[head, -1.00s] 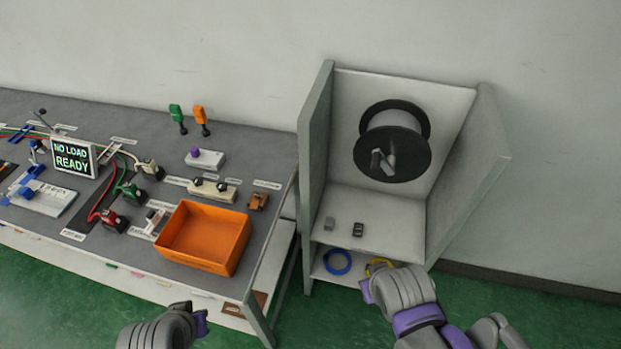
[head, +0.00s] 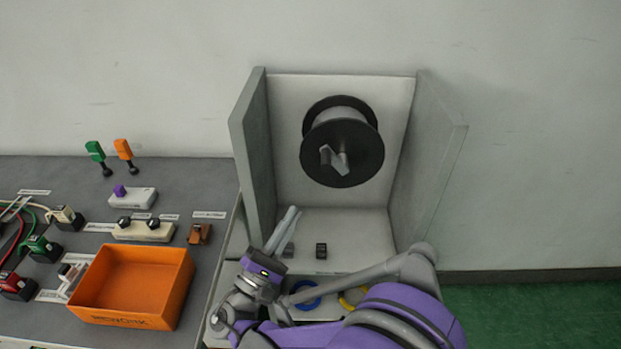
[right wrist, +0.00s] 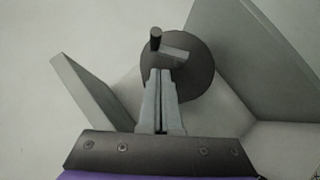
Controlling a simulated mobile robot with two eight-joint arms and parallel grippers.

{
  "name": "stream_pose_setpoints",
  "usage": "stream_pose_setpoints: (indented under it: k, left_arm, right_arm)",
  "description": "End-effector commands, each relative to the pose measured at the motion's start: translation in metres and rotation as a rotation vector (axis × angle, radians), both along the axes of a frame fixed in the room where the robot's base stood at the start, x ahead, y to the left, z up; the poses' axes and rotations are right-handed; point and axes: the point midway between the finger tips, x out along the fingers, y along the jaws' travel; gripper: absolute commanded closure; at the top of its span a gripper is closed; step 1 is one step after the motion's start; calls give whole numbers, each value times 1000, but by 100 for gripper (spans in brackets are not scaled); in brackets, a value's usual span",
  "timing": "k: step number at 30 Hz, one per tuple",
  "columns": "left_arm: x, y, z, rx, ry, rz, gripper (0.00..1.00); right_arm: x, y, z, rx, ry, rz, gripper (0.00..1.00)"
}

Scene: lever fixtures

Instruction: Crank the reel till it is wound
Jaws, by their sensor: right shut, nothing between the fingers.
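The reel (head: 343,160) is a drum with black round flanges, mounted on the back wall of a grey open booth. A grey crank (head: 334,158) sits on its front face. My right gripper (head: 293,213) is at the booth's front left, below and left of the reel, with its fingers together, pointing up. In the right wrist view the shut fingers (right wrist: 161,74) point at the reel (right wrist: 195,75), and the crank's dark handle (right wrist: 155,38) shows just past their tips. The head view shows the gripper apart from the crank. My left gripper is out of view.
Booth side walls (head: 252,150) and (head: 428,165) flank the reel. A small black block (head: 321,250) lies on the booth shelf, with blue (head: 306,302) and yellow rings below. An orange bin (head: 130,285) and several devices stand on the left bench.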

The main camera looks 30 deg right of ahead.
Motion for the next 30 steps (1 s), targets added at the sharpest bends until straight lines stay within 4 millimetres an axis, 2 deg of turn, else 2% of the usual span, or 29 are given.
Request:
stream_pose_setpoints:
  k: [2, 5, 15, 21, 30]
  left_arm:
    - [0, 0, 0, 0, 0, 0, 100]
    - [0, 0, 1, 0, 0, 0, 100]
    - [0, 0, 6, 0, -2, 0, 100]
    - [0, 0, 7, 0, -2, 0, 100]
    - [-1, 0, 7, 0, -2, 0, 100]
  right_arm:
    - [0, 7, 4, -34, -13, 0, 100]
    - [2, 3, 9, -45, -17, -2, 100]
    - [23, -43, 40, -43, -16, -3, 100]
    - [33, -63, 54, -41, -16, -1, 100]
    - [36, -68, 57, -40, -17, 1, 100]
